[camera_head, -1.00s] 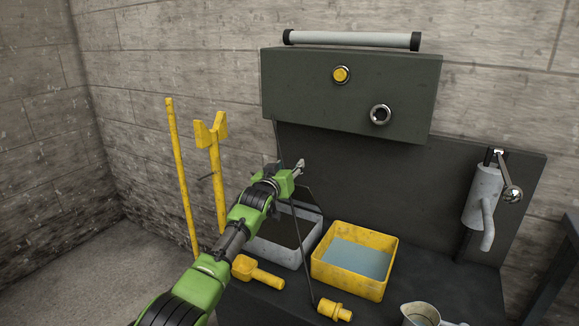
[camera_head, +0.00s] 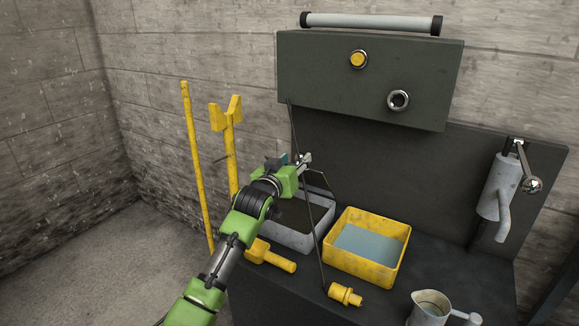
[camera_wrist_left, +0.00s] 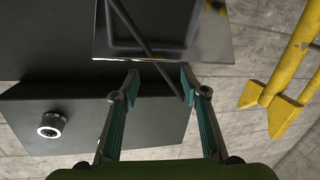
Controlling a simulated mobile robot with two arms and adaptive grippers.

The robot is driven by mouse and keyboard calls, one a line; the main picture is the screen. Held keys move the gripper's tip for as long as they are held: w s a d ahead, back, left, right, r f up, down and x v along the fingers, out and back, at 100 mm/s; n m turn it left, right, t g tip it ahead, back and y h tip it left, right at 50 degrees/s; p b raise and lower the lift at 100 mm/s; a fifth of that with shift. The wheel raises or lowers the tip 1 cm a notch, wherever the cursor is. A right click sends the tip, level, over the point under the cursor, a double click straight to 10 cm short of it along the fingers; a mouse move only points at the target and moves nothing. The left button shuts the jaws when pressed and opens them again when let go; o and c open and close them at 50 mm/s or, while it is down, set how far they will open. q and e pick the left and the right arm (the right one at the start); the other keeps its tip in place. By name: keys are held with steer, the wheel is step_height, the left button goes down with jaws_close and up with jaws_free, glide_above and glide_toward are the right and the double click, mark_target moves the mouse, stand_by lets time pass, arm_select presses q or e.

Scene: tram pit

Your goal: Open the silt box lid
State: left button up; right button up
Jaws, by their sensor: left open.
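The silt box looks to be the grey box (camera_head: 275,236) with a dark inside, at the left end of the bench in the head view. A thin dark plate, probably its lid, stands raised at its back, partly hidden by my arm. In the left wrist view a glossy dark plate (camera_wrist_left: 205,40), probably this lid, fills the top middle. My left gripper (camera_head: 304,160) is above the box; in the left wrist view its fingers (camera_wrist_left: 160,72) are apart, with the plate's edge just beyond the tips. I cannot tell whether they touch. My right gripper is not in view.
A yellow tub (camera_head: 398,262) of water stands right of the grey box. A yellow scoop (camera_head: 272,256), yellow fitting (camera_head: 345,294) and jug (camera_head: 430,308) are in front. A thin dark rod (camera_head: 318,245) slants past the gripper. A control box (camera_head: 330,95) overhangs behind.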

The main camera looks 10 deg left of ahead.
arm_select(q)
steer(key=shift+s+a+r, duration=0.1)
steer(key=shift+s+a, duration=0.05)
steer(key=shift+s, duration=0.8)
steer(key=shift+s+a, duration=0.15)
steer(key=shift+s, duration=0.8)
